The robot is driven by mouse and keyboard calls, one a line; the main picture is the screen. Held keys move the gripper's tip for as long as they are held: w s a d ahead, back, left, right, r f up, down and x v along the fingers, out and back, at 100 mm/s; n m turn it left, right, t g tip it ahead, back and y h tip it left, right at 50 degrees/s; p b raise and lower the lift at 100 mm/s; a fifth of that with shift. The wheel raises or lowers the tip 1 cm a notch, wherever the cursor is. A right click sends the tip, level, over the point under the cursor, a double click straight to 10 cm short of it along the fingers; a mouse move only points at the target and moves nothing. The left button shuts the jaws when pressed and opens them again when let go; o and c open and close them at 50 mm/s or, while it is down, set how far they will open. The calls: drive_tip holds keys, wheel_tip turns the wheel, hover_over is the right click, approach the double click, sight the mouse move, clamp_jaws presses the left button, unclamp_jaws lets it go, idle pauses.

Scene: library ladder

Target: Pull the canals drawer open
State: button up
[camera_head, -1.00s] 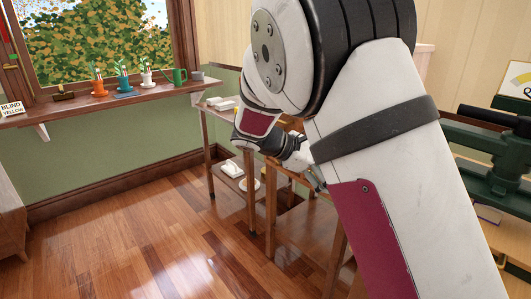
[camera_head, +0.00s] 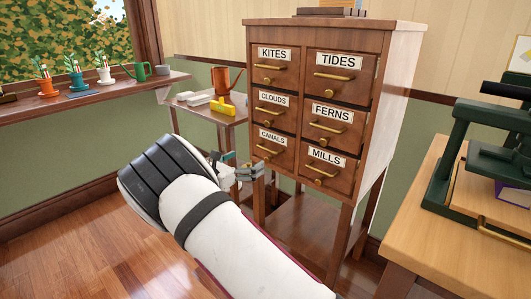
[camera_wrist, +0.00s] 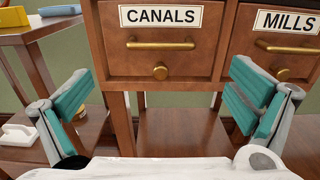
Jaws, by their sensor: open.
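The canals drawer (camera_head: 270,144) is the lower left drawer of a brown wooden cabinet (camera_head: 395,105). In the wrist view the drawer front (camera_wrist: 118,62) is straight ahead, at the top middle. My gripper (camera_wrist: 168,103) is open and empty, its teal-padded fingers wide apart to the left and right, below and in front of the drawer. In the head view my gripper (camera_head: 240,172) is at the cabinet's lower left, partly hidden by my arm.
The mills drawer (camera_head: 323,170) is directly right of the canals drawer. A workbench (camera_head: 455,215) with a green press (camera_head: 470,150) stands at the right.

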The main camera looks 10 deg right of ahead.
sight(266, 150)
drive_tip(key=b+x, duration=0.2)
drive_tip(key=x, duration=0.8)
drive_tip(key=shift+b, duration=0.35)
drive_tip(key=c, duration=1.6)
drive_tip(key=shift+s, duration=0.1)
